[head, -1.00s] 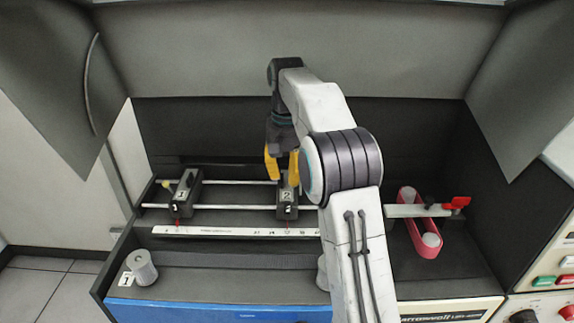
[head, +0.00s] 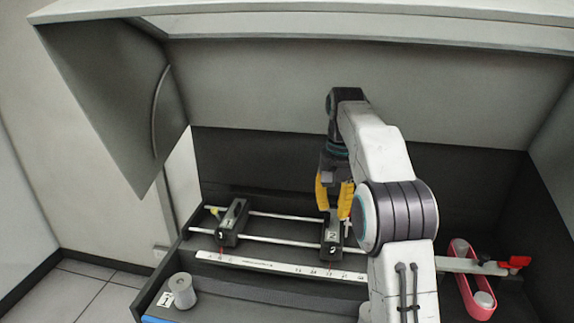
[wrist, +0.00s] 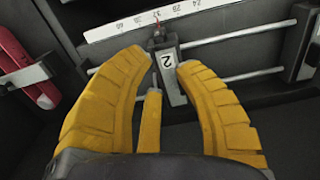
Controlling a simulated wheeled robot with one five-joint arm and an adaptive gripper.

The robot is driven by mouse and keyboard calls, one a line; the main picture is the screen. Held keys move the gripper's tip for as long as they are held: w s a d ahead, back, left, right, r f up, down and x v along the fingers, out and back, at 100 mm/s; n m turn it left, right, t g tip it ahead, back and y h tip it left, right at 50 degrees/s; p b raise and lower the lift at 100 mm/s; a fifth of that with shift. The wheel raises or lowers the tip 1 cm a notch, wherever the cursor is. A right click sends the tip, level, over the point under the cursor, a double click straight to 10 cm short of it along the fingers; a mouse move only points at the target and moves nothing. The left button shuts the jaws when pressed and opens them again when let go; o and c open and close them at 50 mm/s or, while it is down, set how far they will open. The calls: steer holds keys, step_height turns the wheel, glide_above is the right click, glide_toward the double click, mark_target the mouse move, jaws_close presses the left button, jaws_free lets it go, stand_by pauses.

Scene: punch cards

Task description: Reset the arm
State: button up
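My arm reaches over the dark machine bay (head: 490,155). My gripper (head: 334,205) points down just above and behind the sliding block marked 2 (head: 331,236). In the wrist view, the yellow fingers of my gripper (wrist: 160,65) are spread apart. Block 2 (wrist: 168,62) shows between and beyond their tips, with a clear gap at the left finger. The right fingertip overlaps its edge in the picture, and I cannot tell if they touch. A thin yellow piece (wrist: 150,122) stands between the fingers.
A block marked 1 (head: 232,224) sits left on the same rails. A white ruler strip (head: 275,265) runs in front. A grey cylinder (head: 182,290) stands front left, and a red belt (head: 472,280) is at right. A grey hood (head: 270,75) hangs above the bay.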

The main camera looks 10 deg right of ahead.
steer(key=shift+s, duration=0.1)
steer(key=s+a+r+n+t, duration=0.1)
steer(key=s+a+r, duration=0.1)
steer(key=s, duration=0.5)
steer(key=s+a+r+n+t, duration=0.1)
steer(key=s+a+r, duration=0.1)
steer(key=s, duration=0.5)
steer(key=s+a+f+n+t, duration=0.1)
steer(key=s+f, duration=0.3)
steer(key=s, duration=0.4)
steer(key=s+a+f+n+t, duration=0.1)
steer(key=s+f, duration=0.4)
steer(key=s, duration=0.2)
steer(key=shift+s+a+n+t, duration=0.3)
steer(key=shift+s+a, duration=0.05)
steer(key=shift+a, duration=0.05)
steer(key=shift+f, duration=0.1)
